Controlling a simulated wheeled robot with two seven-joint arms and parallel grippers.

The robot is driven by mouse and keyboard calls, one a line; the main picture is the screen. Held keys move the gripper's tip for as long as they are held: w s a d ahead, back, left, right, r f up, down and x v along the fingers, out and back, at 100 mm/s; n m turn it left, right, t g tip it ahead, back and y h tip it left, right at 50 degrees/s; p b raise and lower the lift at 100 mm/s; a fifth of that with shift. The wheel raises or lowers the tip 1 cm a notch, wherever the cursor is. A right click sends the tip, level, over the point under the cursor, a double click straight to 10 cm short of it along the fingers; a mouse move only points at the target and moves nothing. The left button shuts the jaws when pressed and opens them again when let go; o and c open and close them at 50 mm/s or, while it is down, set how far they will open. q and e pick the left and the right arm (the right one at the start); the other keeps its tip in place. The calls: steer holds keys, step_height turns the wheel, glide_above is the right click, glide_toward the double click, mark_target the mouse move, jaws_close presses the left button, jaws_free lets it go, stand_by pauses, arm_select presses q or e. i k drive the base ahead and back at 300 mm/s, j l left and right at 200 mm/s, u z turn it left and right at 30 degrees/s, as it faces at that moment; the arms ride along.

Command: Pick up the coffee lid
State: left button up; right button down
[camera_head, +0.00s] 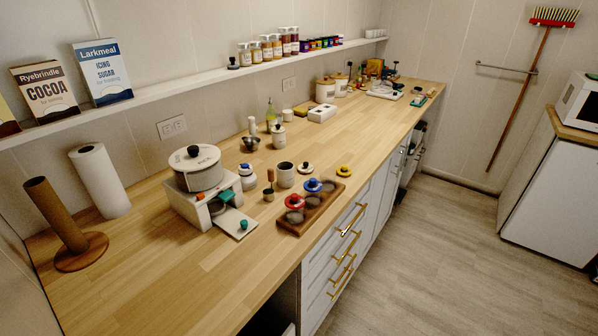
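Several small round lids lie around a wooden tray (322,212) near the counter's front edge. A red lid (294,202) and a blue lid (312,185) sit on the tray. A yellow-and-blue lid (343,171) and a cream lid with a dark knob (305,168) lie just behind it. No readable label shows which one is the coffee lid. An open grey cup (286,174) stands beside them. Neither of my grippers is in view.
A white appliance with a lidded pot (195,167) stands left of the tray. A paper roll (102,181) and a brown holder (66,225) are at far left. The counter's (170,285) near part is clear. Canisters (325,91) stand farther back.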

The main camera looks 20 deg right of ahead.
mark_target(305, 167)
steer(key=i+l+u, duration=0.1)
steer(key=l+u, duration=0.35)
steer(key=l, duration=0.4)
steer(key=l+u, duration=0.4)
steer(key=l, duration=0.45)
steer(key=k+l+u, duration=0.1)
steer(key=l+u, duration=0.35)
steer(key=l, duration=0.4)
